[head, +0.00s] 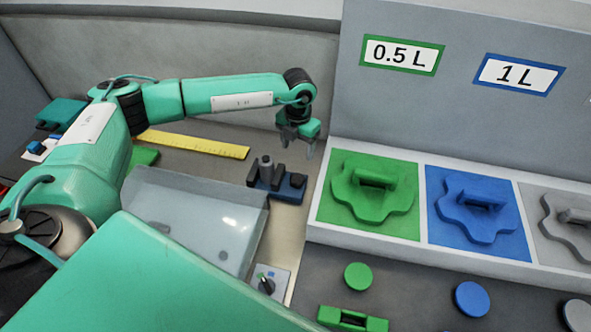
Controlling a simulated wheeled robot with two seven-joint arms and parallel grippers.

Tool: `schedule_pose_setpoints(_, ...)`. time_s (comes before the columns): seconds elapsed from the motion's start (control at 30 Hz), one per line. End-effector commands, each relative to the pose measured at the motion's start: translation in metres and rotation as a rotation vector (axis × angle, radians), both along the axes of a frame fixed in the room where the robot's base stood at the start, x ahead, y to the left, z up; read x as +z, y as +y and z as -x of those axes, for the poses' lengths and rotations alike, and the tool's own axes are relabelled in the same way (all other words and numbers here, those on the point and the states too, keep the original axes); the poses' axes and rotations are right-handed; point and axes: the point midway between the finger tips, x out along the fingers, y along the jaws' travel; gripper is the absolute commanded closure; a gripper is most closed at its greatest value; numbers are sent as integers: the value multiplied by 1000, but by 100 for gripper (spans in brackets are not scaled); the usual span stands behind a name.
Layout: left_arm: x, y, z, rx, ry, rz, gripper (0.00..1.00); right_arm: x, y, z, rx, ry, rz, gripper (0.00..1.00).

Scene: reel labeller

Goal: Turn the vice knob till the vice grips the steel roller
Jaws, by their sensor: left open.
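The small dark blue vice (289,190) sits on the bench near the middle of the view, left of the grey panel. The steel roller (266,167), a short grey cylinder, stands upright between the vice's dark jaws. Whether the jaws touch it is too small to tell. A dark part at the vice's right end (298,180) may be its knob. My left gripper (298,152) is open and empty, pointing down above and slightly right of the vice, apart from it. My right gripper is out of view.
A yellow ruler (195,144) lies behind the vice. A translucent cover (190,215) stands front left of it, and a switch plate (277,279) lies in front. Right are green (345,225) and blue (510,240) panels with raised handled shapes.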

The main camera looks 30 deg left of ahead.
Motion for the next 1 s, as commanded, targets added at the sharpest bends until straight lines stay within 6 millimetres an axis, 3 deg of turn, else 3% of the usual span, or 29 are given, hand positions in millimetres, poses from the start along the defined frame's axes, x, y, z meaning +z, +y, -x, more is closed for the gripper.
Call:
schedule_pose_setpoints(0.6, -113, 0, 1, -2, 4, -1, 35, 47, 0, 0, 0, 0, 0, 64)
schedule_pose_setpoints(0.8, -129, 0, 1, -3, 2, 0, 35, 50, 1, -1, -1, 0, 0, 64)
schedule_pose_setpoints(1.0, -132, 0, 0, -3, 1, 0, 35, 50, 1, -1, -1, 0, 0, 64)
